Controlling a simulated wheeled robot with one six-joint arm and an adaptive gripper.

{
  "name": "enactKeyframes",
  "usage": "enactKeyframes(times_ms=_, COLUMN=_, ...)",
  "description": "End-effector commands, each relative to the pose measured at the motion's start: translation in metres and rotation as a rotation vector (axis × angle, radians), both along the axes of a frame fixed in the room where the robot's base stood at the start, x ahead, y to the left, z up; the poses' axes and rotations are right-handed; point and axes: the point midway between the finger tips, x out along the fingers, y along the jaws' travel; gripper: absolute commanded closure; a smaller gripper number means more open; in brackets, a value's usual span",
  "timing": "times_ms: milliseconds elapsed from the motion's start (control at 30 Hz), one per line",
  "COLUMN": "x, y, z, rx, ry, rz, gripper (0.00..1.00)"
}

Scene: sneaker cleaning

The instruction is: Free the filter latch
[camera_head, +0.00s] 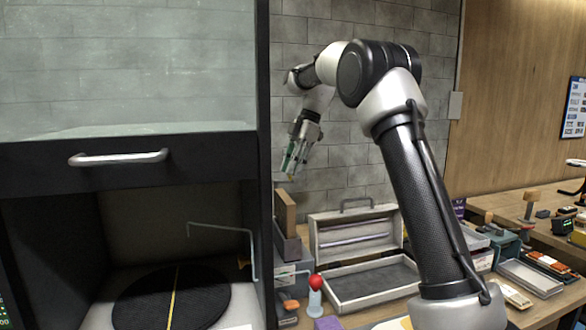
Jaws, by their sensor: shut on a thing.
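My gripper (293,160) is in the upper middle of the head view, pointing down in front of the grey tiled wall and just right of the cabinet's dark edge. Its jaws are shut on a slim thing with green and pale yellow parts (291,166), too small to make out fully. The dark cabinet (200,160) on the left has a glass front panel, a pale bar handle (118,158) and an open lower bay. I cannot pick out a filter latch for certain. My gripper is apart from the cabinet's handle.
A black disc with a yellow line (150,300) lies in the bay, near a thin bent rod (222,229). An open case (372,283), a red-topped bottle (315,298) and a brown board (286,213) crowd the bench. Air around my gripper is clear.

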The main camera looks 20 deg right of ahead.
Motion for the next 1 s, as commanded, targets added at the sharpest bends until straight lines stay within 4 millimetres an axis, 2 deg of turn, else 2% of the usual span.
enactKeyframes(times_ms=400, x=0.0091, y=0.0015, z=0.0017, rx=0.003, ry=-0.003, rz=0.172, gripper=1.0)
enactKeyframes(times_ms=933, x=0.01, y=0.0021, z=0.0021, rx=0.003, ry=-0.004, rz=0.192, gripper=1.0)
enactKeyframes(times_ms=967, x=0.01, y=0.0021, z=0.0021, rx=0.003, ry=-0.005, rz=0.191, gripper=0.76)
enactKeyframes(times_ms=1000, x=0.01, y=0.002, z=0.002, rx=0.002, ry=-0.004, rz=0.192, gripper=0.68)
